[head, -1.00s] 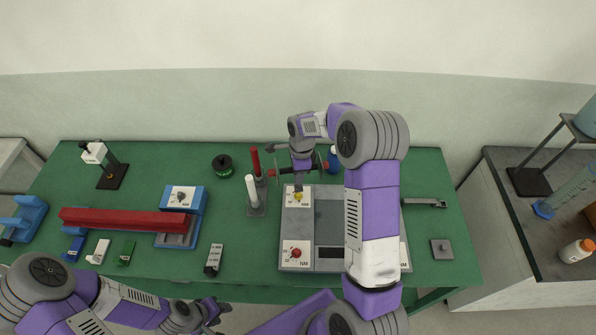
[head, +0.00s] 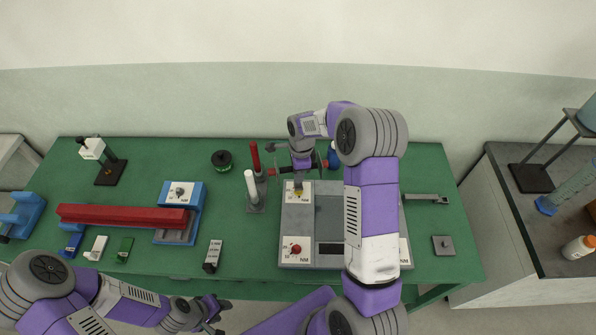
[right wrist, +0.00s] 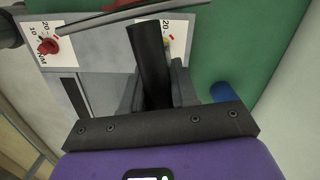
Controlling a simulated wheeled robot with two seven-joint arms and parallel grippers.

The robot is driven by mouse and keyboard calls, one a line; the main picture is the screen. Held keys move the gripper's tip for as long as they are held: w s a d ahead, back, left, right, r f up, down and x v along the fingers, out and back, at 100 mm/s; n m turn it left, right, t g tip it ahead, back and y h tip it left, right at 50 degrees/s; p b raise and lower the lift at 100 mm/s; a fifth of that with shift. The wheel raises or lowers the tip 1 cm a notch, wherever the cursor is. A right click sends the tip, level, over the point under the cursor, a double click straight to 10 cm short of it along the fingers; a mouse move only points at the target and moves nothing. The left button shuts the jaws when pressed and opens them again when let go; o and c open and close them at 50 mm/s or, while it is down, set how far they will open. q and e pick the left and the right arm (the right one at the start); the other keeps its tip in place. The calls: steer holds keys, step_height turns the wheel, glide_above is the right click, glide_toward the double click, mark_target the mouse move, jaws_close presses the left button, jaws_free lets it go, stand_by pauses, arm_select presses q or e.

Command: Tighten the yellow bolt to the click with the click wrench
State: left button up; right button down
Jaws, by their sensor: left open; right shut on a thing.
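The yellow bolt (head: 299,193) sits on a white dial plate at the upper left of a grey panel (head: 330,191). In the right wrist view a bit of yellow (right wrist: 167,40) shows beside a black cylinder. My right gripper (head: 299,174) is directly over the bolt, shut on this black cylinder (right wrist: 150,60), apparently the click wrench's grip. The tool's lower end is at or just above the bolt; I cannot tell whether it is seated. My left gripper (head: 218,311) is open and empty in front of the table's near edge.
A red bolt (head: 295,249) is on the panel's lower-left plate. A red post (head: 255,157) and a white post (head: 251,184) stand left of the panel. A long red bar (head: 122,217) lies farther left. My right arm hides the panel's right part.

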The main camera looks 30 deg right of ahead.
steer(key=shift+f+b, duration=0.8)
steer(key=shift+f, duration=0.25)
stand_by(0.6)
steer(key=shift+m, duration=1.1)
steer(key=shift+w+m, duration=0.1)
steer(key=shift+m, duration=1.1)
steer(key=shift+m+p, duration=0.45)
steer(key=shift+m, duration=0.55)
steer(key=shift+m+t+p, duration=0.3)
steer(key=shift+m+p, duration=0.3)
steer(key=shift+m, duration=0.7)
